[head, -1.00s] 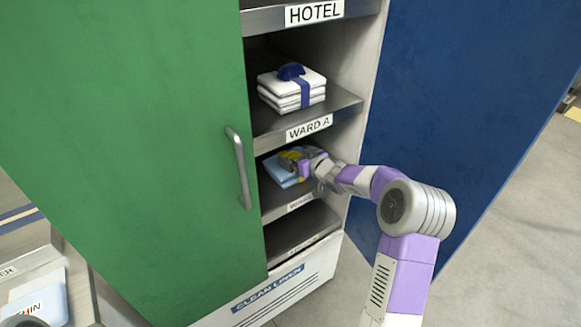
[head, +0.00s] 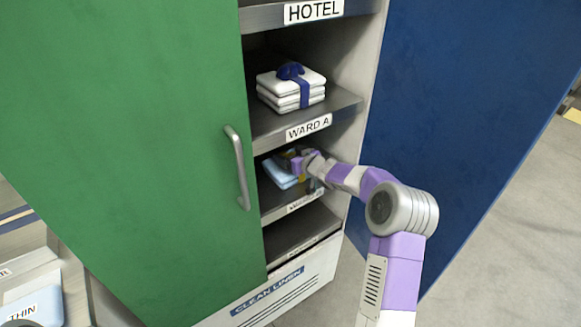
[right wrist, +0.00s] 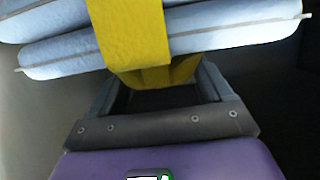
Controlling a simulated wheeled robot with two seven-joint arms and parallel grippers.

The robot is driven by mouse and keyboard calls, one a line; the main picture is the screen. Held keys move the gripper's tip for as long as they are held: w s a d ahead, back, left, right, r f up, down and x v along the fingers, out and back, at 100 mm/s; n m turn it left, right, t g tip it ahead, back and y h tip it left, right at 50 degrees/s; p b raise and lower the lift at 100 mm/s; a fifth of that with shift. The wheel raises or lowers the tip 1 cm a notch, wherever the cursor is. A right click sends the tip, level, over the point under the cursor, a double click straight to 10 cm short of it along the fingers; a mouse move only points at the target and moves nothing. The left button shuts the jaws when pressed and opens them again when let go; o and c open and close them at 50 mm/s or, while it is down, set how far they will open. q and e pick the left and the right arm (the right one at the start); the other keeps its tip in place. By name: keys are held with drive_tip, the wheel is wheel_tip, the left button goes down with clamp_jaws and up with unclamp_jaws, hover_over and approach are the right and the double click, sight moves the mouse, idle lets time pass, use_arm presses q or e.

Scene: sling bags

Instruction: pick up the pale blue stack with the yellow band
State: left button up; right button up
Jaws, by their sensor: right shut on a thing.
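The pale blue stack (head: 278,174) lies on the shelf below the one labelled WARD A, partly hidden by my right gripper. In the right wrist view the pale blue stack (right wrist: 230,32) shows folded layers with a yellow band (right wrist: 133,35) around them. My right gripper (head: 298,163) reaches into that shelf. In the right wrist view my right gripper (right wrist: 160,85) is shut on yellow material of the band at the stack's edge. I cannot tell whether the stack is clear of the shelf. My left gripper is not in view.
A white stack with a blue band (head: 292,88) sits on the WARD A shelf (head: 345,105) above. The bottom shelf (head: 300,232) looks empty. A green door (head: 120,130) stands left of the opening and a blue door (head: 450,110) right.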

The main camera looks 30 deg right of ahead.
clamp_jaws()
drive_tip(key=shift+r, duration=0.15)
